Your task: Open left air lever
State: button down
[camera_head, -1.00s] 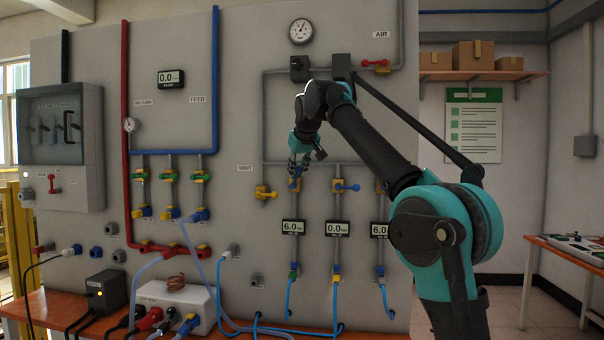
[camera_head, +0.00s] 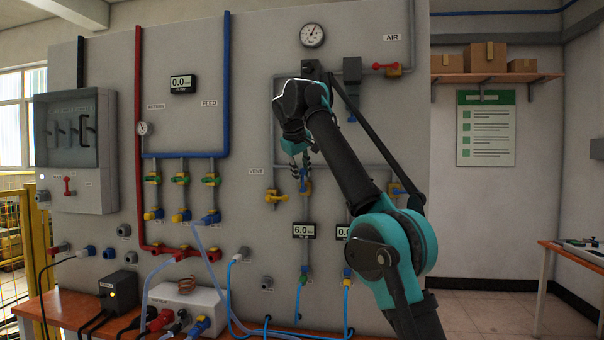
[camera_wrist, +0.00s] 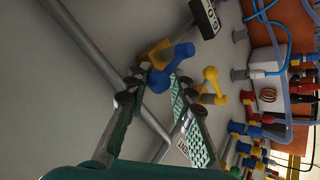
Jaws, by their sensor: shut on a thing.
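The left air lever is a blue handle on a yellow valve body (camera_head: 304,187), on the grey pipe above the left 6.0 display (camera_head: 303,230). In the wrist view the blue lever (camera_wrist: 170,70) lies between the fingertips, with its yellow body behind it. My gripper (camera_head: 302,173) reaches down to this valve from above. Its two green padded fingers show in the wrist view (camera_wrist: 152,92), shut on the lever. The fingers partly hide the valve in the head view, so the handle's exact angle is unclear there.
A yellow vent valve (camera_head: 276,196) sits just left of the lever and shows in the wrist view (camera_wrist: 211,88). My arm covers the middle air valve. A red-handled air valve (camera_head: 392,68) is at the upper right. Blue hoses hang below the displays.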

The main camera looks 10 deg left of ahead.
jog(key=shift+f, duration=0.1)
jog(key=c, duration=1.3)
grip_release()
jog(key=shift+d, duration=0.1)
jog(key=shift+s+r, duration=0.35)
jog(key=shift+r, duration=0.05)
jog(key=shift+s+r, duration=0.15)
jog(key=shift+s, duration=0.55)
jog(key=s, duration=1)
jog(key=shift+s+a, duration=0.4)
